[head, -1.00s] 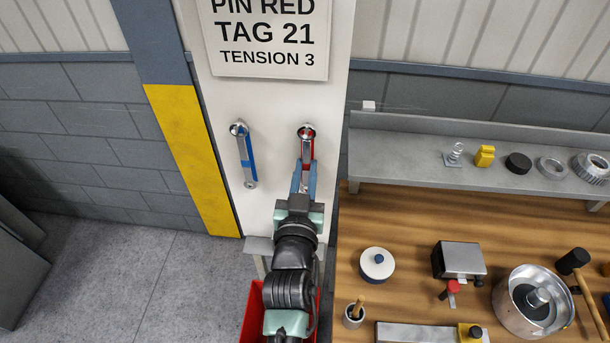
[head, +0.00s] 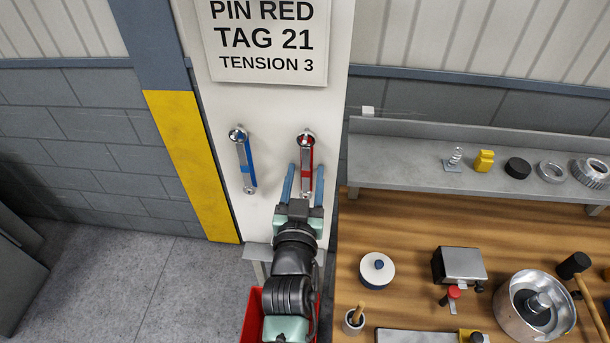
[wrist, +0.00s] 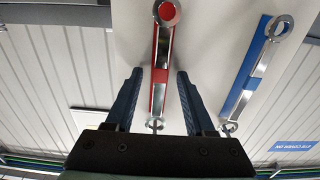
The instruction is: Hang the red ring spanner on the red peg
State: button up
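The red ring spanner (head: 306,160) hangs upright against the white panel, its top ring around the red peg (head: 307,136). In the wrist view the red spanner (wrist: 160,65) lies between the fingers with a gap on each side. My gripper (head: 305,170) is open around the spanner's lower part and does not touch it. The fingers also show in the wrist view (wrist: 158,85).
A blue spanner (head: 246,163) hangs on the panel to the left. A sign (head: 268,45) is above. A wooden bench (head: 410,220) with a pot (head: 512,318) and a grey shelf (head: 400,165) stand at right. A red bin (head: 250,318) is below my arm.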

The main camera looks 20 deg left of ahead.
jog(key=shift+s, duration=0.1)
jog(key=b+v, duration=0.4)
jog(key=v, duration=0.8)
jog(key=shift+s, duration=0.4)
jog(key=shift+d, duration=0.15)
